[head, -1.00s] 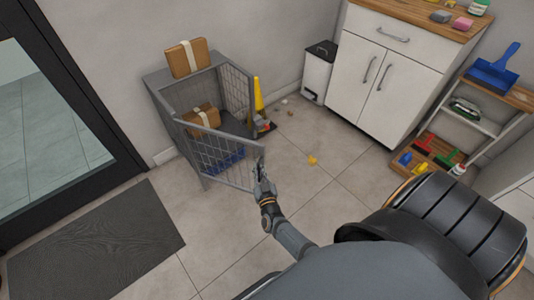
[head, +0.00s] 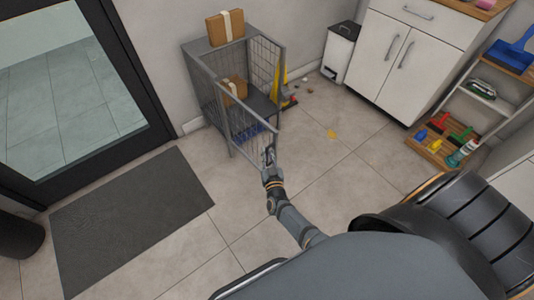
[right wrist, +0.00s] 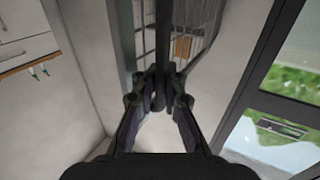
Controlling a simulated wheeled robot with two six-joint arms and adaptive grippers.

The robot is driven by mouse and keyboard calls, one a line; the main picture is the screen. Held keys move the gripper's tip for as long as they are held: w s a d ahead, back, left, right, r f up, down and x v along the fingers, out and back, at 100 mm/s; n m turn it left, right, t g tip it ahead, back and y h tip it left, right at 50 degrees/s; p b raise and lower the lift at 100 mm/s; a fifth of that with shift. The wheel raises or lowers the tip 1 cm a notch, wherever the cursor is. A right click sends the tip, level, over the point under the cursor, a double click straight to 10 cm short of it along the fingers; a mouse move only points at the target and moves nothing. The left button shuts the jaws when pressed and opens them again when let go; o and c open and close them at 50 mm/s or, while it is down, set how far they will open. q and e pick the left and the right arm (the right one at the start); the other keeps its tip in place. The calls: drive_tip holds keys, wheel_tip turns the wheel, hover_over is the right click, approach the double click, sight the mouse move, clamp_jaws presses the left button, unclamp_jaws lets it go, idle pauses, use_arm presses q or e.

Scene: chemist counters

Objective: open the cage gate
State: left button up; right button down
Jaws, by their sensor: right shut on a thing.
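The grey wire cage (head: 196,72) stands against the back wall, left of the middle in the head view. Its mesh gate (head: 243,125) stands swung out from the front, leaving a gap on the right side of the cage front. My right gripper (head: 269,154) is shut on the gate's free edge. In the right wrist view, the fingers of the right gripper (right wrist: 160,97) close around a dark upright bar of the gate (right wrist: 162,42). The gripped spot itself is partly hidden by the fingers. My left gripper is not in view.
A cardboard box (head: 225,27) sits on top of the cage and another (head: 235,90) inside. A dark mat (head: 130,215) lies on the floor left of the gate. A glass door (head: 70,85) is at the left. A white bin (head: 340,52) and cabinet (head: 395,60) stand right.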

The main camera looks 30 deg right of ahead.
drive_tip(key=shift+s+f, duration=0.3)
drive_tip(key=shift+f, duration=0.05)
drive_tip(key=c, duration=1.4)
unclamp_jaws()
drive_tip(key=shift+d+r, duration=0.1)
drive_tip(key=shift+r, duration=0.1)
drive_tip(key=shift+w, duration=0.1)
drive_tip(key=v, duration=1.2)
drive_tip(key=shift+r, duration=0.1)
